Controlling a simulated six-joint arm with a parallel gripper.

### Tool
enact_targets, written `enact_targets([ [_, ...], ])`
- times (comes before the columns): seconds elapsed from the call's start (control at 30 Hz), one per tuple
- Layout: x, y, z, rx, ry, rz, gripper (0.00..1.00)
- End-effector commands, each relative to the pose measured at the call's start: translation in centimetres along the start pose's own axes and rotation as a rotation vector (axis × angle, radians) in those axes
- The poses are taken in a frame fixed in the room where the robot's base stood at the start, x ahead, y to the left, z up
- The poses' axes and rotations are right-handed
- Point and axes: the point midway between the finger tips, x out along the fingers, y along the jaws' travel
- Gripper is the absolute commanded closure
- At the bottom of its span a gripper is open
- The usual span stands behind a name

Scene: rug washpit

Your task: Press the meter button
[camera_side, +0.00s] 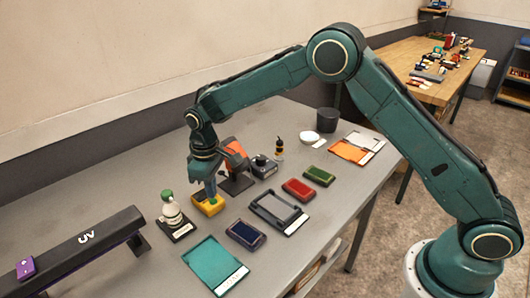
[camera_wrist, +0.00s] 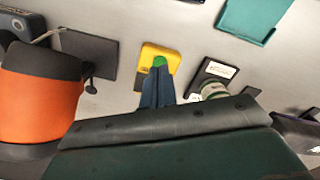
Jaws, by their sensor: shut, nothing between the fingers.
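The meter is likely the small yellow box (camera_side: 208,205) on the grey table, below my gripper. In the wrist view the yellow meter (camera_wrist: 150,52) shows a round green button (camera_wrist: 160,61) on its top. My gripper (camera_side: 211,197) points down with its fingers together and nothing between them. In the wrist view the fingertips (camera_wrist: 158,70) are right at the edge of the green button and overlap it in the picture. I cannot tell whether they touch it or hover just above. In the side view the fingers hide the button.
A dark blue pad (camera_side: 246,234), a teal tray (camera_side: 213,266) and a grey frame (camera_side: 278,212) lie in front. A black UV lamp bar (camera_side: 75,255) is far left.

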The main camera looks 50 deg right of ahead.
Motion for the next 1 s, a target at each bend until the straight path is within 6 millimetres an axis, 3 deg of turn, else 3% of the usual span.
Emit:
enact_targets([
  [1.0,0.53,0.00,0.00,0.000,0.000,0.000,1.00],
])
